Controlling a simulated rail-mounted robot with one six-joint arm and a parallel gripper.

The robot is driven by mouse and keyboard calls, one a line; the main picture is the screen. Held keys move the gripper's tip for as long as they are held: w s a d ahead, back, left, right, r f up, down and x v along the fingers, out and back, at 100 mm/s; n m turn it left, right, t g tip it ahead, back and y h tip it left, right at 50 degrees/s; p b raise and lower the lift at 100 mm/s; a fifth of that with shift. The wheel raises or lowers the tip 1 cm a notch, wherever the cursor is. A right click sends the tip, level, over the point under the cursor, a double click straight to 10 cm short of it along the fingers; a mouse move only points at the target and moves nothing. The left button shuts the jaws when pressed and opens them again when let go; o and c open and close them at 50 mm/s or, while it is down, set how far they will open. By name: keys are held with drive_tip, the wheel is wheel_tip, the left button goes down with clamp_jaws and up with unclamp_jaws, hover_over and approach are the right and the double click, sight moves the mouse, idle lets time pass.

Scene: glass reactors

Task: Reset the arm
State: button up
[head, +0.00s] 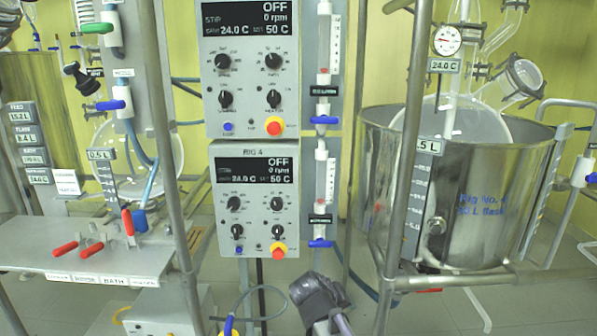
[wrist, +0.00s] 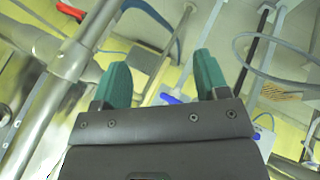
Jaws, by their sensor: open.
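My gripper shows in the wrist view (wrist: 162,82), with two green fingers spread apart and nothing between them. Behind the fingers there is a pale panel with a blue-handled valve (wrist: 170,98). In the head view, a dark grey part of my arm (head: 318,300) shows at the bottom centre, below the control boxes; the fingers cannot be made out there.
Two control boxes (head: 257,150) reading OFF hang in the centre. A steel vessel (head: 480,210) with glassware stands at right behind metal posts (head: 408,150). A bench with red-handled valves (head: 92,250) is at left. A steel pipe (wrist: 62,75) runs close to my gripper's left.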

drive_tip(key=s+d+f+m+g+y, duration=0.2)
drive_tip(key=s+d+g+y, duration=0.15)
drive_tip(key=s, duration=0.35)
drive_tip(key=s+d+f+m+g+y, duration=0.1)
drive_tip(key=s+d+f+g+y, duration=0.1)
drive_tip(key=s+d, duration=0.4)
wheel_tip(320, 180, up, 26)
drive_tip(key=a+p, duration=0.1)
drive_tip(key=p, duration=2.4)
drive_tip(key=shift+s+a, duration=0.2)
drive_tip(key=shift+s, duration=0.1)
drive_tip(key=shift+f, duration=0.1)
